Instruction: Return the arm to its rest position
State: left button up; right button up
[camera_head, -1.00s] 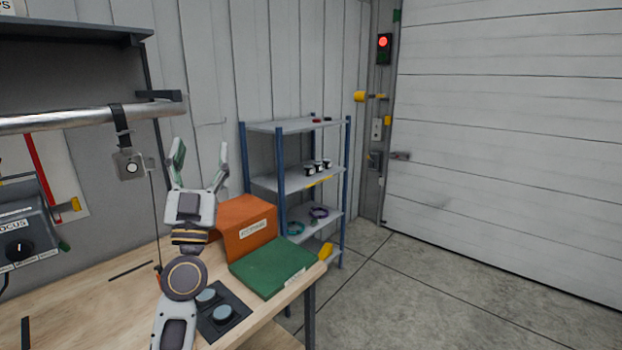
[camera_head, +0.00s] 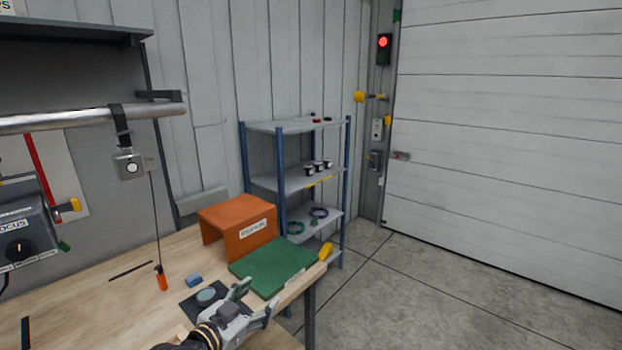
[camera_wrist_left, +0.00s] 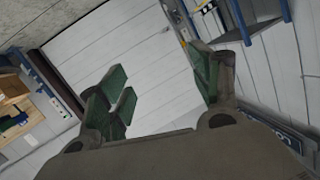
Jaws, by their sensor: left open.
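My left gripper (camera_head: 256,302) is low at the bottom of the head view, over the front edge of the wooden bench and just in front of the green mat. Its fingers are spread and nothing is between them. In the left wrist view the open gripper (camera_wrist_left: 165,95) has its green finger pads apart, with pale wall panels behind them. My right gripper shows in neither view.
The wooden bench (camera_head: 95,310) carries an orange cover (camera_head: 238,226), a green mat (camera_head: 272,266), a dark pad with a round disc (camera_head: 207,295) and a small blue block (camera_head: 194,280). An orange-handled tool (camera_head: 162,280) hangs on a cord. A shelf rack (camera_head: 283,126) stands behind; floor at right is clear.

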pick_arm(q)
jog(key=s+a+f+n+g+y, duration=0.3)
jog(key=s+a+f+g, duration=0.2)
jog(key=s+f, duration=0.6)
jog(key=s+a+f+n+g+y, duration=0.3)
jog(key=s+a+f+g+y, duration=0.15)
jog(key=s+f, duration=0.65)
notch_tip(320, 180, down, 35)
jog(key=s+g+b, duration=0.2)
jog(key=s, duration=0.1)
jog(key=s+a+f+b, duration=0.1)
jog(key=s+a+f, duration=0.1)
jog(key=s+f, duration=0.8)
jog(key=s+a+f+g+b, duration=0.1)
jog(key=s+a+f, duration=0.1)
jog(key=s+f, duration=0.9)
jog(key=shift+s+h, duration=0.25)
jog(key=shift+h, duration=0.1)
jog(key=shift+f, duration=0.1)
